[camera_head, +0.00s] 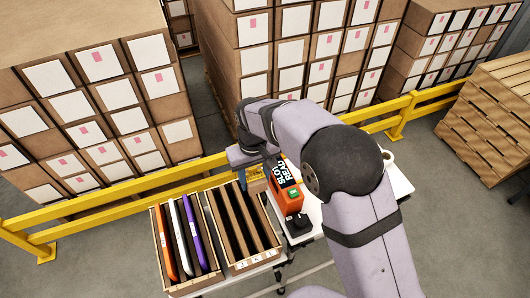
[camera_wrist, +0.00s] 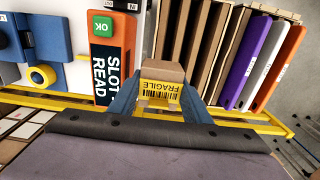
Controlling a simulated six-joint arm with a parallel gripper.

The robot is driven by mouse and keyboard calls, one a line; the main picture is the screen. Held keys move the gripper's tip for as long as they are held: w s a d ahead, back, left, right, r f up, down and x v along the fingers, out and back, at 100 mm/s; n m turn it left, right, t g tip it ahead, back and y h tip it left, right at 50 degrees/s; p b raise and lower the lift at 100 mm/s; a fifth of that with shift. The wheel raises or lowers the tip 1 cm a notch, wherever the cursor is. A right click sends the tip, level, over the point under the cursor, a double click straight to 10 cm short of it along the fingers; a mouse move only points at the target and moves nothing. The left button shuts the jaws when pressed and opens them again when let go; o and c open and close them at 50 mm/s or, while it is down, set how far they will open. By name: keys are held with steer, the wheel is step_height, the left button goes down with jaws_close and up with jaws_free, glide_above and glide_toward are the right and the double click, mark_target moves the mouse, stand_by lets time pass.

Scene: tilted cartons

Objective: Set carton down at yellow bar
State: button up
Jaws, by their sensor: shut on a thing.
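The carton (camera_wrist: 164,70) is a small brown box with a yellow FRAGILE label bearing a barcode. It sits between the two blue fingers of my gripper (camera_wrist: 158,96), which is shut on it. In the head view the carton (camera_head: 257,183) shows only in part, behind my arm, beside a blue finger of my gripper (camera_head: 243,178). A yellow bar (camera_head: 120,190) runs as a rail behind the work table in the head view. Yellow rail also shows behind the fingers in the wrist view (camera_wrist: 245,117). The carton's underside and any contact below it are hidden.
An orange SLOT READ device (camera_head: 287,196) stands on the white table right of the carton. A slotted wooden crate (camera_head: 236,266) and another crate (camera_head: 157,240) with orange, white and purple items stand in front. Large box stacks (camera_head: 85,115) and pallets (camera_head: 492,120) are behind.

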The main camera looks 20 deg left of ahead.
steer(key=shift+d, duration=0.1)
steer(key=shift+s+d+r, duration=0.2)
steer(key=shift+s+d, duration=0.2)
steer(key=shift+d, duration=0.1)
steer(key=s+d+r+m+p, duration=0.1)
steer(key=s+d+m+p, duration=0.2)
steer(key=d, duration=0.5)
steer(key=w+d+r+m+p, duration=0.1)
steer(key=w+d+r+m, duration=0.2)
steer(key=d, duration=1.1)
steer(key=w+d+m+p, duration=0.1)
steer(key=w+d+m, duration=0.3)
steer(key=d, duration=1)
steer(key=shift+n, duration=0.5)
steer(key=f+b, duration=0.3)
steer(key=w+f+b, duration=0.1)
steer(key=f+b, duration=0.1)
steer(key=shift+a, duration=0.3)
